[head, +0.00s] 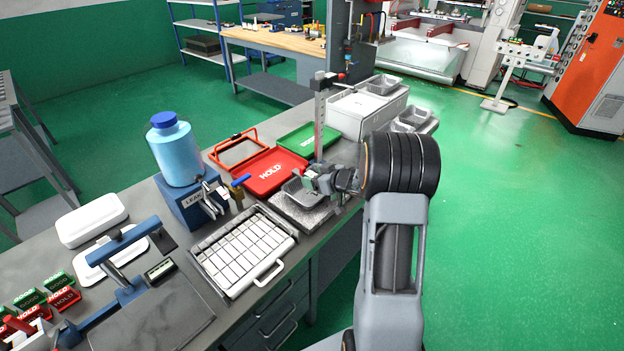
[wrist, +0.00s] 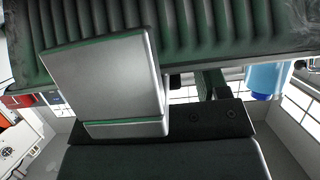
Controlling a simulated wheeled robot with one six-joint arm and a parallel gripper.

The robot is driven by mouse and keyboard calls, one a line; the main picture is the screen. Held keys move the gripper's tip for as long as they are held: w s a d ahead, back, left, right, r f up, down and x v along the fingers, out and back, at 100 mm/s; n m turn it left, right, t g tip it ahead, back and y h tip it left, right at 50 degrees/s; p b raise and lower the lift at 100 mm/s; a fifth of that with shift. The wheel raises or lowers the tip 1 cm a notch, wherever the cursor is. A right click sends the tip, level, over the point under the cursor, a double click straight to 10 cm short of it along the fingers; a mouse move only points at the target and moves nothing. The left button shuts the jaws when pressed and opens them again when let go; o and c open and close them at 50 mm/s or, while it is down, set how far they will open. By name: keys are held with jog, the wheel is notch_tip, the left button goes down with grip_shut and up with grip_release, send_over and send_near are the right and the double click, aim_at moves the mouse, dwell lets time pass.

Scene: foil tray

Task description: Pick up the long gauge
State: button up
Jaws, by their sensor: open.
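A tall upright grey rule-like post (head: 319,125) stands by the back of a speckled plate (head: 322,222); it may be the long gauge, but I cannot be sure. My gripper (head: 312,183) is open above the plate, low in front of the post's foot. A grey foil tray (head: 297,198) sits on the plate at the gripper's left, partly hidden by it. In the wrist view a ribbed, green-tinted surface (wrist: 200,25) fills the top, very close, probably the tray's wall. A pale block in front of it seems to be part of my gripper. I see nothing between the jaws.
A red HOLD tray (head: 270,172) and a green tray (head: 299,141) lie behind. A blue bottle (head: 173,150) stands on a blue stand at left. A white gridded tray (head: 245,252) is at the front. A white box (head: 368,108) with grey trays is at the back right.

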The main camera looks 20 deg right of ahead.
jog(key=shift+w+a+f, duration=0.15)
jog(key=shift+w, duration=0.2)
jog(key=c, duration=1.2)
jog(key=shift+o, duration=0.2)
